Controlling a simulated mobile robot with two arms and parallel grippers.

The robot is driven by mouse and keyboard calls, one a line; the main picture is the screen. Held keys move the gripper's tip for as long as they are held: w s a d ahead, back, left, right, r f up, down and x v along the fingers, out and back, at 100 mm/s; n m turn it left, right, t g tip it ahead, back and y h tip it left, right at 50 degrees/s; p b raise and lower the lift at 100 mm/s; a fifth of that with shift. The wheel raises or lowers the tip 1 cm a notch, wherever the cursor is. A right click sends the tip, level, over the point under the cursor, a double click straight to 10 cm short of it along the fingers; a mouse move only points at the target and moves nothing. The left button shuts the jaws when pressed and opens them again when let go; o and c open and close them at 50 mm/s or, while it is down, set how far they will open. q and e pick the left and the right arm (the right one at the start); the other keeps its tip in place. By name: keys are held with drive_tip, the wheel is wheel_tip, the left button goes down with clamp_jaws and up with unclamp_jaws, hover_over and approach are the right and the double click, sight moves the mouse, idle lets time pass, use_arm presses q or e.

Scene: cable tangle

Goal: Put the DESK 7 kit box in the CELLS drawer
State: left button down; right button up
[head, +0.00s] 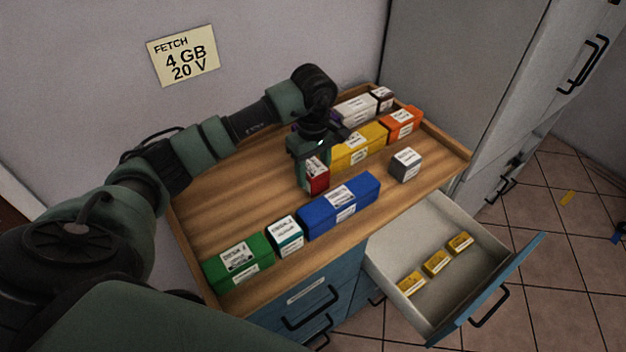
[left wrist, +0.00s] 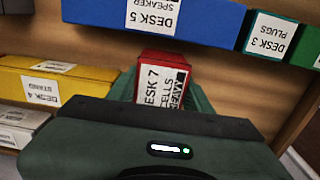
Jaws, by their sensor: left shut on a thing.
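The DESK 7 box (head: 318,178) is small and red with a white label. In the left wrist view the red box (left wrist: 162,82) reads DESK 7 and CELLS. My left gripper (head: 308,170) points down over the cabinet top and is shut on this box, hiding part of it. I cannot tell whether the box touches the wood. An open drawer (head: 413,221) with a blue front is at the lower right of the cabinet; its label cannot be seen. Several small yellow packs (head: 436,262) lie in a row inside it. My right gripper is not in view.
On the wooden top (head: 225,195), blue (head: 340,206), teal-and-white (head: 285,236) and green (head: 238,260) boxes line the front edge. Yellow (head: 360,146), orange (head: 402,124) and white boxes stand behind. A grey box (head: 405,164) stands near the open drawer, whose left part is clear.

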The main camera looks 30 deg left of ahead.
use_arm(q)
wheel_tip(320, 180, down, 4)
drive_tip(key=shift+r+p, duration=0.1)
drive_tip(key=shift+p, duration=0.4)
drive_tip(key=shift+f, duration=0.35)
drive_tip(key=shift+f+b, duration=0.2)
drive_tip(key=shift+b, duration=0.1)
drive_tip(key=c, duration=0.6)
unclamp_jaws()
drive_tip(key=shift+r, duration=0.1)
